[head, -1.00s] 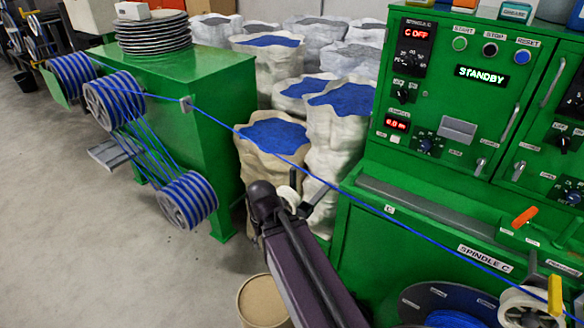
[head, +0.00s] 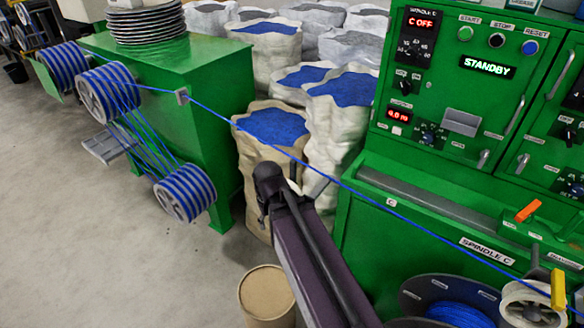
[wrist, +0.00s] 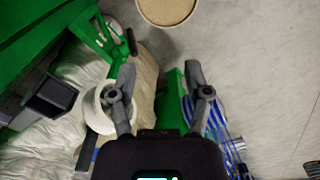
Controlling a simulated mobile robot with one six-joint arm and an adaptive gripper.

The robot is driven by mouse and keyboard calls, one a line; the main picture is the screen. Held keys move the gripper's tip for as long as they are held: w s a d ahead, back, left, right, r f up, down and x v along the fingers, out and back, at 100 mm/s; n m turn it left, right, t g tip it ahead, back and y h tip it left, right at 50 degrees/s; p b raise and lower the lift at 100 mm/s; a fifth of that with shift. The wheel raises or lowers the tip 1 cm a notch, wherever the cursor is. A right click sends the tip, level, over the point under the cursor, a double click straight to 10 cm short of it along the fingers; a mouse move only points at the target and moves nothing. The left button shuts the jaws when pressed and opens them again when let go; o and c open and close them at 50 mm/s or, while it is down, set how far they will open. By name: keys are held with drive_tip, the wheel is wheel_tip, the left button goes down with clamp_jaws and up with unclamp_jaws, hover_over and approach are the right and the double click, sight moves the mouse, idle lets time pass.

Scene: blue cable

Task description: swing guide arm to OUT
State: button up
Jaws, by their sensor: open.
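My gripper (wrist: 161,93) is open, its two grey fingers spread with nothing between them in the wrist view. A white roller (wrist: 97,108) is just left of the left finger and partly behind it; I cannot tell whether they touch. A green bar frame with a dark end (wrist: 112,42) is above the roller; I cannot tell for sure whether it is the guide arm. In the head view my arm hides the gripper; a grey bar (head: 318,188) shows beside the arm's end. No OUT mark is readable.
The blue cable (head: 345,186) runs from the reels (head: 107,92) past my arm to the green machine (head: 420,180), marked STANDBY. Orange (head: 527,212) and yellow (head: 558,288) handles are at right. Sacks (head: 335,125) stand behind; a tan drum (head: 266,292) stands near my arm.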

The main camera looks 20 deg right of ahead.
drive_tip(key=w+d+r+n+p, duration=0.3)
drive_tip(key=w+d+r+p, duration=0.4)
drive_tip(key=w, duration=0.3)
wheel_tip(320, 180, up, 7)
drive_tip(key=n+p, duration=0.3)
drive_tip(key=p, duration=0.4)
hover_over(293, 169)
drive_tip(key=w, duration=0.1)
drive_tip(key=shift+d, duration=0.25)
drive_tip(key=shift+f+b, duration=0.1)
drive_tip(key=shift+b, duration=0.35)
wheel_tip(293, 169, down, 14)
drive_tip(key=b, duration=1.3)
drive_tip(key=shift+r, duration=0.25)
clamp_jaws()
